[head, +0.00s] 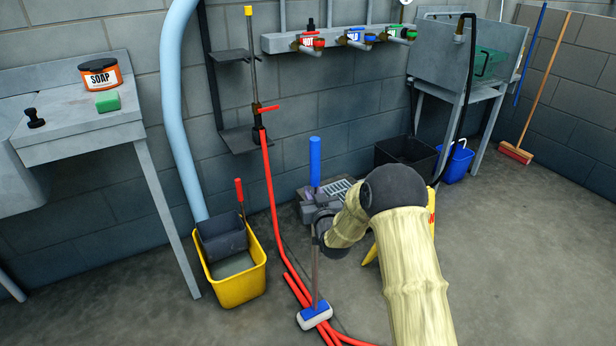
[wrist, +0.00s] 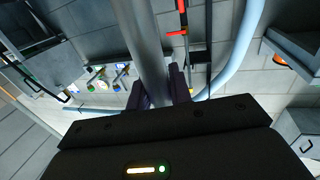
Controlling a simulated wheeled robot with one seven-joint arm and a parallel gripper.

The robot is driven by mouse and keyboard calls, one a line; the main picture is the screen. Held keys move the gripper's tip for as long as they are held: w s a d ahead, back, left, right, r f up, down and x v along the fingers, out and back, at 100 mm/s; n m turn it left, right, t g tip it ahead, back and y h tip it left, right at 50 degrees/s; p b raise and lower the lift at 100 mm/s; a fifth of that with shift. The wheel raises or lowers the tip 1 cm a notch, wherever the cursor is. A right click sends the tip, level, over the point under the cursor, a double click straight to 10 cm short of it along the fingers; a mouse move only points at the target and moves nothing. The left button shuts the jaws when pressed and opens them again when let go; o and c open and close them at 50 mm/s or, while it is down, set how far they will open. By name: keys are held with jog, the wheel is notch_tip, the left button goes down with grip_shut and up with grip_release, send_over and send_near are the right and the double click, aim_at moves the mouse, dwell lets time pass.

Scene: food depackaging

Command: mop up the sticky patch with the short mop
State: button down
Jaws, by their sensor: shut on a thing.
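The short mop has a blue grip (head: 315,160), a thin grey shaft and a blue-and-white head (head: 314,316). It stands nearly upright, its head low at or near the floor beside the red hose. My gripper (head: 321,220) is shut on the mop between grip and head. In the wrist view, the grey mop handle (wrist: 146,50) runs between the dark fingers of my gripper (wrist: 163,88). I cannot make out the sticky patch; the floor near the mop head looks plain grey, partly covered by the hose and my arm.
A red hose (head: 269,190) hangs from the wall and runs across the floor past the mop head. A yellow mop bucket (head: 240,290) stands left. Open floor lies right.

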aim_at(313, 176)
jog(key=shift+a+r+p, duration=0.25)
jog(key=shift+r+p, duration=0.5)
jog(key=shift+r, duration=0.75)
jog(key=shift+a+r+p, duration=0.2)
jog(key=shift+r+p, duration=0.5)
jog(key=shift+r, duration=0.75)
jog(key=shift+d+r+p, duration=0.35)
jog(key=shift+r, duration=0.4)
jog(key=shift+s+r, duration=0.1)
jog(key=shift+r, duration=0.1)
jog(key=shift+s+a, duration=0.2)
jog(key=shift+a, duration=0.2)
jog(key=shift+w+d, duration=0.1)
jog(key=shift+d, duration=0.05)
jog(key=shift+r, duration=0.1)
